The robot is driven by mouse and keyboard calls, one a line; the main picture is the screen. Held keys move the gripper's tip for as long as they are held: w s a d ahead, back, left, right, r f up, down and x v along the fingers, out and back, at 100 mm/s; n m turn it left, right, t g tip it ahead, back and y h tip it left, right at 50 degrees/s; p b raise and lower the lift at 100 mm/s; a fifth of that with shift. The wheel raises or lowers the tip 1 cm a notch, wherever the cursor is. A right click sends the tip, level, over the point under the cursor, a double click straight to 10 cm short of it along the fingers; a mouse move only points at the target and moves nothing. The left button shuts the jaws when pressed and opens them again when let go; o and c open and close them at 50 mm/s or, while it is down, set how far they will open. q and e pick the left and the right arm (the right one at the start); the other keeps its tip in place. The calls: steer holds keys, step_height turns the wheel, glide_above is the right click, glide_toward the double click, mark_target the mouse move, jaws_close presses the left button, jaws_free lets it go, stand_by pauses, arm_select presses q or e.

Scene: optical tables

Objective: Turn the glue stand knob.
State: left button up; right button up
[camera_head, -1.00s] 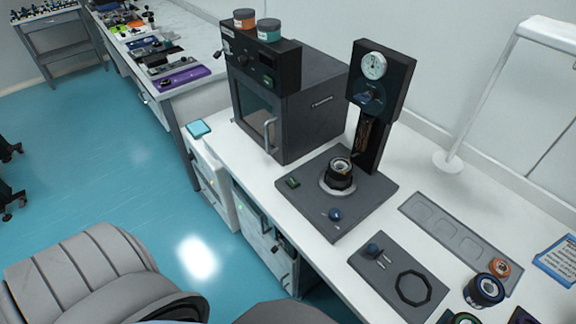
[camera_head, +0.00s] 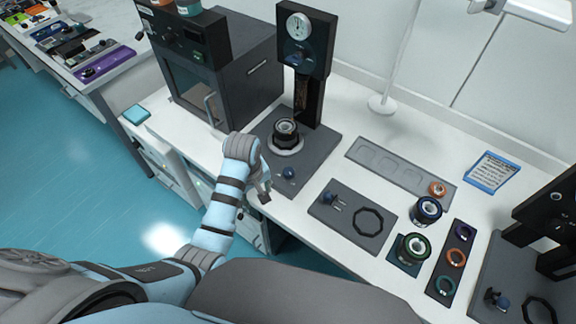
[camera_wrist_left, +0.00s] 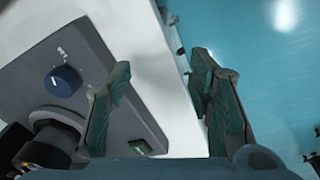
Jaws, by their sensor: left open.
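The glue stand (camera_head: 303,52) is a tall dark unit with a round gauge on its head and a wide grey base. Its dark blue knob (camera_head: 289,173) sits on the front of the base. In the left wrist view the knob (camera_wrist_left: 62,81) is left of the fingers, with a small white mark beside it. My left gripper (camera_head: 264,191) is near the base's front edge, left of and below the knob in the head view. Its fingers (camera_wrist_left: 170,78) are open and empty, apart from the knob. My right gripper is not in view.
A ringed black part (camera_head: 285,132) stands on the glue stand's base; a dark oven (camera_head: 237,75) is behind left. A grey plate (camera_head: 345,228) with another blue knob lies to the right, near round lens mounts (camera_head: 426,211). A green button (camera_wrist_left: 140,147) is on the base.

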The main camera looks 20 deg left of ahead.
mark_target(289, 171)
arm_select(q)
steer(key=w+d+r, duration=0.1)
steer(key=w, duration=0.1)
steer(key=w+d+r+n, duration=0.1)
steer(key=w+r, duration=0.1)
steer(key=w+d+r+n, duration=0.1)
steer(key=w+r, duration=0.1)
steer(key=shift+r+g, duration=0.2)
steer(key=shift+g, duration=0.1)
steer(key=w+d+r+n, duration=0.3)
steer(key=w+d+r, duration=0.1)
steer(key=r, duration=0.4)
steer(key=shift+g, duration=0.4)
steer(key=f+b, duration=0.1)
steer(key=f, duration=0.3)
steer(key=f+b, duration=0.1)
steer(key=f, duration=0.4)
steer(key=f+b, duration=0.1)
steer(key=f, duration=0.3)
steer(key=shift+s+a+f, duration=0.1)
steer(key=shift+a+f, duration=0.15)
steer(key=shift+f, duration=0.1)
steer(key=shift+c, duration=0.6)
jaws_close()
